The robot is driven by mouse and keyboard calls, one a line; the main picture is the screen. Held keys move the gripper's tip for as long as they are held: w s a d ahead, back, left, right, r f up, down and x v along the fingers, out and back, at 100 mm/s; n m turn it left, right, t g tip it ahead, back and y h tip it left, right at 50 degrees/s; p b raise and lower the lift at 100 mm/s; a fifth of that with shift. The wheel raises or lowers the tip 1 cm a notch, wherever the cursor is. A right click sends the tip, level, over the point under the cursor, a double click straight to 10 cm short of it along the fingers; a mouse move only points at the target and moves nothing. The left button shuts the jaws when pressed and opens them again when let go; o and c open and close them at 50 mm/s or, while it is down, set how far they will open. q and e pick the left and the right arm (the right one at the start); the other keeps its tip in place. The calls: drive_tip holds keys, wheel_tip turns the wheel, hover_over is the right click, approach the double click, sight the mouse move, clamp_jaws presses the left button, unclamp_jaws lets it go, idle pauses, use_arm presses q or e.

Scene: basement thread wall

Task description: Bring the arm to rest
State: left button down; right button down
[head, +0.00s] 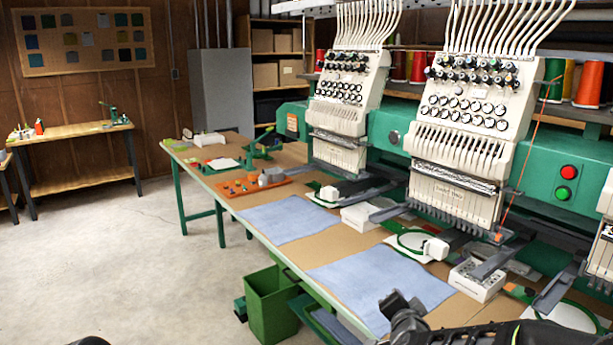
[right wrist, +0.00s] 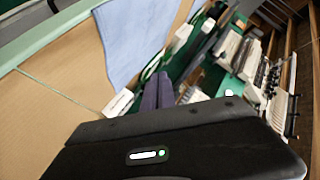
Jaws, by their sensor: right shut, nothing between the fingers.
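My right arm runs off toward the lower right corner. A small dark rounded piece at the bottom left edge of the head view may be part of my left arm; my left gripper does not show.
Two blue cloths (head: 285,219) (head: 380,284) lie on the table before the embroidery heads (head: 465,110). Green hoops (head: 412,241) and white boxes (head: 477,279) sit behind. An orange tray (head: 250,186) is farther left. A green bin (head: 271,303) stands below. The floor left is clear.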

drive_tip(key=s+a+f+n+g+y, duration=0.1)
drive_tip(key=s+a+f+n+g, duration=0.15)
drive_tip(key=s+f, duration=0.4)
drive_tip(key=s+a+f+n+g+y, duration=0.2)
drive_tip(key=s+a+f, duration=0.15)
drive_tip(key=f, duration=0.55)
drive_tip(key=s+a+f+n+g+y, duration=0.1)
drive_tip(key=s+a+f+n+g, duration=0.1)
drive_tip(key=s+a+f, duration=0.45)
drive_tip(key=s+a+f+n+g+y, duration=0.1)
drive_tip(key=s+f+g, duration=0.2)
drive_tip(key=s+f, duration=0.4)
drive_tip(key=s+f+n+g+y, duration=0.1)
drive_tip(key=s+f+g, duration=0.3)
drive_tip(key=s, duration=1.2)
drive_tip(key=x, duration=0.4)
drive_tip(key=shift+d+f, duration=0.25)
drive_tip(key=shift+d, duration=0.1)
